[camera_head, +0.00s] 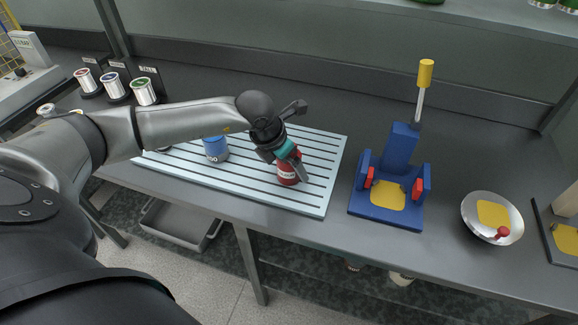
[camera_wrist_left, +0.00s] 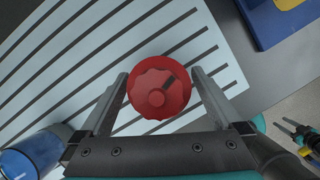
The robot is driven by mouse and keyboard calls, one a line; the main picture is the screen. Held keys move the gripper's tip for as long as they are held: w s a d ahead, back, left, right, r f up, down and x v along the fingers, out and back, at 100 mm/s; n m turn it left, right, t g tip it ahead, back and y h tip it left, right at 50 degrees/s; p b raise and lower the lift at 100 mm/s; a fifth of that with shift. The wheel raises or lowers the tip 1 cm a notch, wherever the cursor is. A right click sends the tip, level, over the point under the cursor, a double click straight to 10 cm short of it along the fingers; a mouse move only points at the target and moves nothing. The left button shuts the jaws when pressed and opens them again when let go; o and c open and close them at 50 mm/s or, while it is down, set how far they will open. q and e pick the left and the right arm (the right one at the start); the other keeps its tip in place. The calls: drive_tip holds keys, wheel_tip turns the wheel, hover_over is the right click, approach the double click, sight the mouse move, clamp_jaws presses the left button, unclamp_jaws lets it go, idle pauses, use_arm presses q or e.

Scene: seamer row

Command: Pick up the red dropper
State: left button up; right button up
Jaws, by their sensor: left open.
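The red dropper (camera_head: 287,174) stands upright on the pale slotted board (camera_head: 326,190), near its right part. In the left wrist view its round, ridged red top (camera_wrist_left: 160,88) shows from above, with a dark slot mark. My left gripper (camera_head: 292,166) is open over the dropper, its fingers on either side of it. In the left wrist view the two fingers (camera_wrist_left: 160,76) flank the red top, with a narrow gap on each side. Part of the dropper's upper body is hidden by the gripper in the head view.
A blue container (camera_head: 215,149) stands left on the same board. To the right are a blue fixture (camera_head: 398,150) with a yellow-handled lever and a round silver dish (camera_head: 491,217) with a red knob. Several labelled spools (camera_head: 144,91) stand at the back left.

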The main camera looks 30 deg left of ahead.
use_arm(q)
drive_tip(key=c, duration=1.5)
